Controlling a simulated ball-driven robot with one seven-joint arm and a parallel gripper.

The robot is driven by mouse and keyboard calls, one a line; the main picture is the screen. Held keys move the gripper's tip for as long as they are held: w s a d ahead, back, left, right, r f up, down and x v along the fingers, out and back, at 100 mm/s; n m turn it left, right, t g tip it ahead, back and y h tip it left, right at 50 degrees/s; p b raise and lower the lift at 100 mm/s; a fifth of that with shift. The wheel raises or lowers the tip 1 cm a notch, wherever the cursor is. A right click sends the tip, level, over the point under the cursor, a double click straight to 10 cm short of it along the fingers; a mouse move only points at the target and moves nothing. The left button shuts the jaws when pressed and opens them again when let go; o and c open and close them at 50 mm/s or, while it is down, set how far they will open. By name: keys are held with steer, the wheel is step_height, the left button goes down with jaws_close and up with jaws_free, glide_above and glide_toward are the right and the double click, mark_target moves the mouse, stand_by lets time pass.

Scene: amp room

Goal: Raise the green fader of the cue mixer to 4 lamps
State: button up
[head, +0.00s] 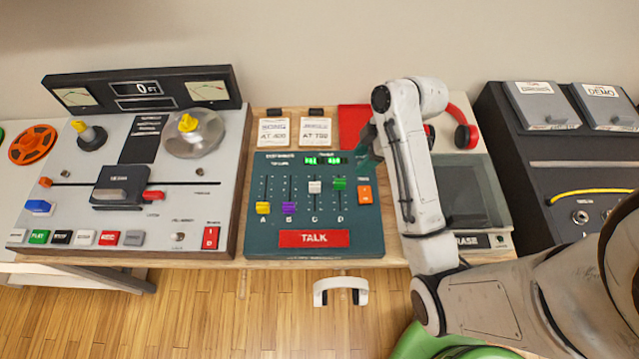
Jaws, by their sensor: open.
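The cue mixer (256,240) is a dark teal panel in the middle of the bench. Its green fader (339,183) is the rightmost of the row and its cap sits in the upper part of its slot. The white fader (315,187) is slightly lower, and the purple fader (289,207) and yellow fader (263,208) are lower still. Green lamps (311,160) glow along the mixer's top edge; they are too small to count surely. My gripper (364,152) is open at the mixer's upper right corner, above and right of the green fader, partly hidden by my arm.
An orange switch (364,194) and a red TALK button (314,238) are on the mixer. A tape machine (90,215) stands left, with cards (315,132) behind. Red headphones (466,135) and a black amp unit (500,125) are right. A white handle (340,287) sticks out in front.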

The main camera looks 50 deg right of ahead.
mark_target(341, 182)
steer(key=x, duration=1.1)
steer(key=shift+p, duration=0.3)
steer(key=shift+s, duration=0.1)
jaws_close()
steer(key=shift+a, duration=0.1)
